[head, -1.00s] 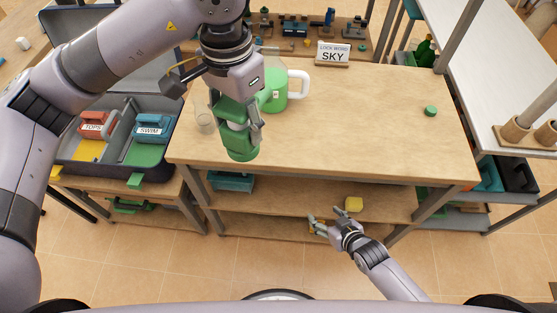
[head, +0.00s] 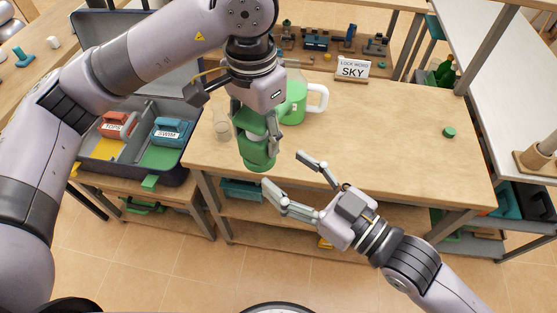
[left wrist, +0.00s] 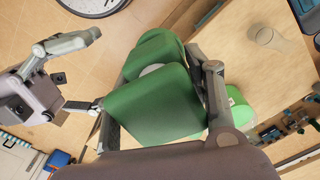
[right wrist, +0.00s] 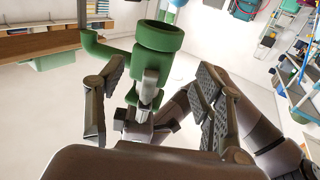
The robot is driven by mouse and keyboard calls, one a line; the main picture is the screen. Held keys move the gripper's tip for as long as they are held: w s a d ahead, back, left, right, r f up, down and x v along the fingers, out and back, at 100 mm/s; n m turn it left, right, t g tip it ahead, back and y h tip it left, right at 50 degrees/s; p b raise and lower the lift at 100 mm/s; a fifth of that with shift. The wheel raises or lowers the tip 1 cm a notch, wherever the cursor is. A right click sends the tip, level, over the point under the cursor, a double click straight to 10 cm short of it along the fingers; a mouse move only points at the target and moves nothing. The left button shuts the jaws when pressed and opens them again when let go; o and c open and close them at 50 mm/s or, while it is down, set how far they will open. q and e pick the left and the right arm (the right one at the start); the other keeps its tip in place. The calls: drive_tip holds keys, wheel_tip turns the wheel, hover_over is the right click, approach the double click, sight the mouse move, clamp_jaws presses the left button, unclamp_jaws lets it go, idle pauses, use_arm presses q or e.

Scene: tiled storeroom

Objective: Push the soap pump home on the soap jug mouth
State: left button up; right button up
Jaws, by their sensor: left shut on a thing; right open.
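My left gripper (head: 258,132) is shut on the green soap pump (head: 257,157) and holds it above the table's front left edge. In the left wrist view the pump (left wrist: 165,100) fills the space between the fingers. In the right wrist view the pump (right wrist: 158,62) shows its round collar and side spout. The soap jug (head: 293,106), green with a white handle, stands on the table behind the left gripper, partly hidden; its mouth is hidden. It also shows in the left wrist view (left wrist: 240,108). My right gripper (head: 286,170) is open and empty, its fingers pointing at the pump, apart from it.
A clear glass (head: 221,126) stands left of the pump. A green cap (head: 449,132) lies at the table's right. A "SKY" sign (head: 352,68) stands at the back. An open case (head: 130,165) sits at the left. The table's middle and right are mostly clear.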

sight(242, 141)
drive_tip(key=x, duration=1.1)
drive_tip(key=shift+w+a, duration=0.3)
drive_tip(key=shift+c, duration=0.3)
use_arm(q)
drive_tip(key=shift+w, duration=0.15)
use_arm(e)
drive_tip(key=shift+s, duration=0.2)
drive_tip(key=c, duration=1.3)
